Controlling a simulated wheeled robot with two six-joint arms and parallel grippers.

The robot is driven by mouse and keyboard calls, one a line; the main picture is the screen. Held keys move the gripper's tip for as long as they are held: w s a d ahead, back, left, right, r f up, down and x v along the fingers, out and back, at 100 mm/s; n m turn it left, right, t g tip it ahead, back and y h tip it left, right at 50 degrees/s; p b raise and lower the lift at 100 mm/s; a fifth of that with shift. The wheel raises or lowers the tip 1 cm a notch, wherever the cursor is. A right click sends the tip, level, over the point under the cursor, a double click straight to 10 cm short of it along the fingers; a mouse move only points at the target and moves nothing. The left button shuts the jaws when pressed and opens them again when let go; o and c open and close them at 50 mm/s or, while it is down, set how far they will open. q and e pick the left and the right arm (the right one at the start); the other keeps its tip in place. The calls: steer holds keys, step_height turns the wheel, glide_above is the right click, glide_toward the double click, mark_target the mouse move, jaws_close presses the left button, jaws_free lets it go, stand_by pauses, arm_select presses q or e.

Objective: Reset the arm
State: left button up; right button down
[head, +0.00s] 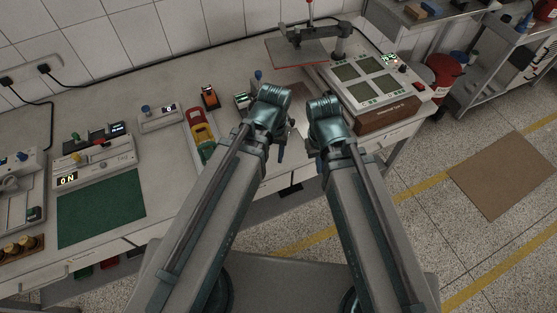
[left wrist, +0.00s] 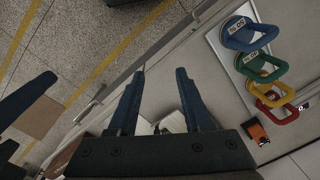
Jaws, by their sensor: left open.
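Both my arms reach forward side by side over the front edge of the bench in the head view. My left wrist (head: 268,112) and right wrist (head: 325,115) are close together, apart, with the grippers mostly hidden beneath them. In the left wrist view my left gripper (left wrist: 158,85) is open, its two dark blue fingers spread with nothing between them. Dark finger-like parts of my right gripper (left wrist: 22,105) show at the left edge of that view; their opening is unclear.
A tray with coloured looped handles (head: 199,125) lies left of my left arm; they also show in the left wrist view (left wrist: 250,32). An orange device (head: 209,97) and a panelled machine (head: 375,83) stand on the bench (head: 165,165).

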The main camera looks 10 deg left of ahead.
arm_select(q)
steer(key=s+d+m, duration=0.2)
steer(key=m, duration=0.1)
steer(key=shift+s+d+y, duration=0.1)
steer(key=shift+d+y, duration=0.05)
steer(key=shift+y, duration=0.15)
step_height(320, 180, down, 4)
steer(key=b, duration=0.4)
